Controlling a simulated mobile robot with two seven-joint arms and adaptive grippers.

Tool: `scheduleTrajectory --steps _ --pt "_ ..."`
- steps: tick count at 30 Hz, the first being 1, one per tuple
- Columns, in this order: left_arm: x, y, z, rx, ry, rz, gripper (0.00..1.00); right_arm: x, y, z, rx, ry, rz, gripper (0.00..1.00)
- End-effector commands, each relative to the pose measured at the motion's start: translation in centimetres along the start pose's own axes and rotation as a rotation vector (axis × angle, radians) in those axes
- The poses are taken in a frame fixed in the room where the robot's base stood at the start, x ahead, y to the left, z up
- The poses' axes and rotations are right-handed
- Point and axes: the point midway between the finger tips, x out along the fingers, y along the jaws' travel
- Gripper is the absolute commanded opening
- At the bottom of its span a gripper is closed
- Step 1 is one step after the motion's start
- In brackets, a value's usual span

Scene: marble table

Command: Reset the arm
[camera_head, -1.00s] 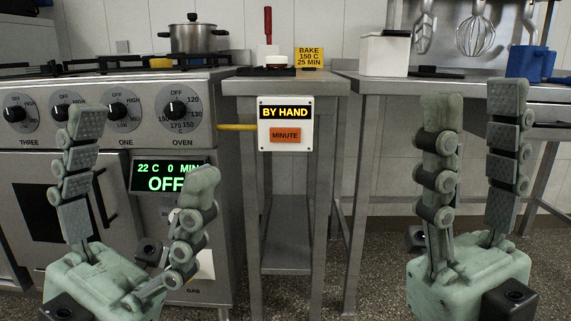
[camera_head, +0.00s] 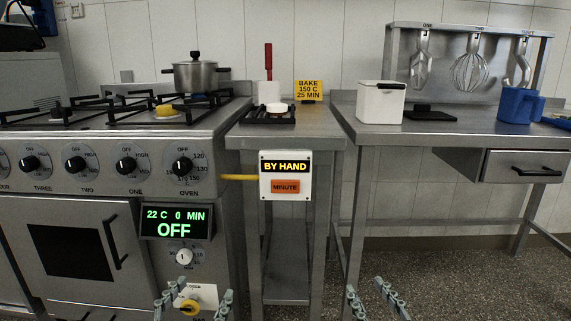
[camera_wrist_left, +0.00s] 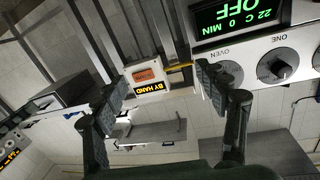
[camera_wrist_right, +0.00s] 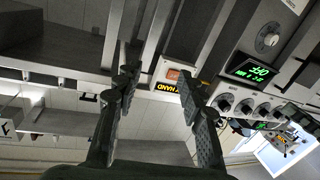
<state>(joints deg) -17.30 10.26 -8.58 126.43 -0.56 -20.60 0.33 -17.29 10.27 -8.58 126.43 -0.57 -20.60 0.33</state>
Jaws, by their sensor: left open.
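My left gripper (camera_head: 194,296) is low in the head view, in front of the oven's lower right part. Its two fingers are apart with nothing between them; they also show spread in the left wrist view (camera_wrist_left: 163,88). My right gripper (camera_head: 371,292) is low in the head view, over the floor right of the narrow stand. Its fingers are spread and empty, and they also show apart in the right wrist view (camera_wrist_right: 160,88). Only the finger ends of both show in the head view; the rest is below the picture.
The oven (camera_head: 75,240) stands at left, its display (camera_head: 175,222) reading OFF. A "BY HAND" box (camera_head: 285,176) hangs on the narrow stand (camera_head: 240,143). A pot (camera_head: 195,75) is on the stove. A white canister (camera_head: 380,103) and blue mug (camera_head: 516,106) stand on the right table (camera_head: 450,133).

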Motion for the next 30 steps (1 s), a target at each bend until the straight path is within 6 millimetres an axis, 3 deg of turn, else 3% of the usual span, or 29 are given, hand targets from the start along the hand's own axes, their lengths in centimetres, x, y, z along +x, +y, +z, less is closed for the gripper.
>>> scheduleTrajectory --steps 2,6,9,12,15,18,30 --pt "-1.7 -1.2 4.4 -0.001 -0.253 -0.018 0.73 -1.7 1.2 4.4 0.001 -0.253 0.018 0.40" --pt "-7.8 -2.8 13.2 -0.006 -0.669 -0.047 0.73 -7.8 2.8 13.2 0.007 -0.669 0.047 0.40" --pt "-13.1 -3.5 17.4 -0.012 -0.914 -0.064 0.73 -13.1 3.5 17.4 0.013 -0.914 0.064 0.40" --pt "-17.7 -4.0 19.9 -0.018 -1.097 -0.077 0.73 -17.7 4.0 19.9 0.019 -1.097 0.076 0.40" --pt "-20.8 -4.3 21.2 -0.023 -1.211 -0.084 0.73 -20.8 4.3 21.2 0.023 -1.211 0.084 0.40" --pt "-22.3 -4.3 21.8 -0.025 -1.265 -0.088 0.73 -22.3 4.4 21.8 0.025 -1.265 0.088 0.40" --pt "-22.6 -4.3 22.1 -0.026 -1.275 -0.088 0.73 -22.6 4.3 22.1 0.026 -1.274 0.088 0.40"
